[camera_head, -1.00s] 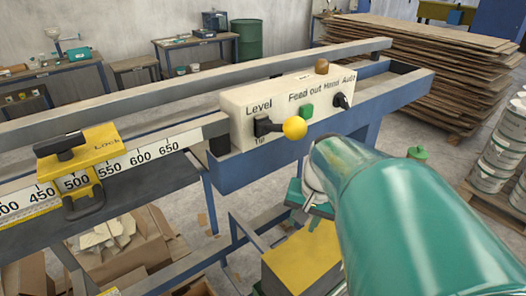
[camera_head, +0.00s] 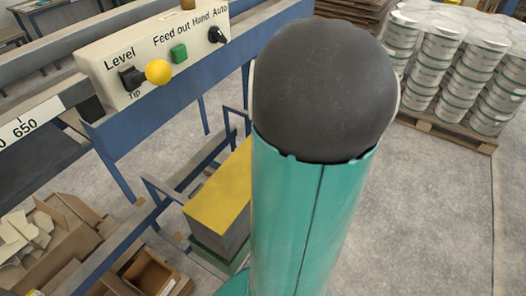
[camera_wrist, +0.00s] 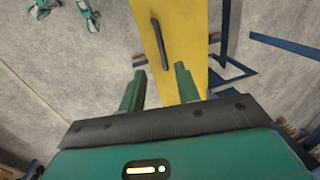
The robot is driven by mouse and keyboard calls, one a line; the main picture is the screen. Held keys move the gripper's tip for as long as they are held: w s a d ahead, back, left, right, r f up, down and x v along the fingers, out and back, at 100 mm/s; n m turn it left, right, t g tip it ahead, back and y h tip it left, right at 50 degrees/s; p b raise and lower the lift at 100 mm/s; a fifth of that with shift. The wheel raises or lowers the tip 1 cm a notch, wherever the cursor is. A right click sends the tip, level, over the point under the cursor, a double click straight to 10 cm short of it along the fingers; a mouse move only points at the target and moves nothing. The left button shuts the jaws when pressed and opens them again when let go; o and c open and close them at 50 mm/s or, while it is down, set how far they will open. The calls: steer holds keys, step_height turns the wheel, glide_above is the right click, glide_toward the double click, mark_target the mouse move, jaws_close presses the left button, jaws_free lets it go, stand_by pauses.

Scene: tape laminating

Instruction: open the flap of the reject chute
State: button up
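The yellow flap (camera_wrist: 178,20) shows in the wrist view as a long panel with a dark bar handle (camera_wrist: 161,45) on it. In the head view a yellow panel (camera_head: 220,193), apparently the same one, sits on a dark box beside the blue frame; its handle is not visible there. My gripper (camera_wrist: 159,69) is open, its two green fingers apart and empty. The handle's lower end appears close to the gap between the fingertips, nearer the right finger; I see no contact. My arm hides the gripper in the head view.
Cardboard boxes (camera_head: 60,235) lie at lower left. Blue frame bars (camera_head: 175,195) run beside the yellow panel. Stacked cans (camera_head: 440,65) stand upper right; floor at right is clear.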

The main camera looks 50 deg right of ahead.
steer(key=f, duration=0.3)
steer(key=w+f, duration=0.1)
steer(key=f, duration=0.3)
steer(key=w+f, duration=0.1)
steer(key=f, duration=0.2)
steer(key=shift+w+a+f, duration=0.1)
steer(key=shift+a+f, duration=0.1)
jaws_close()
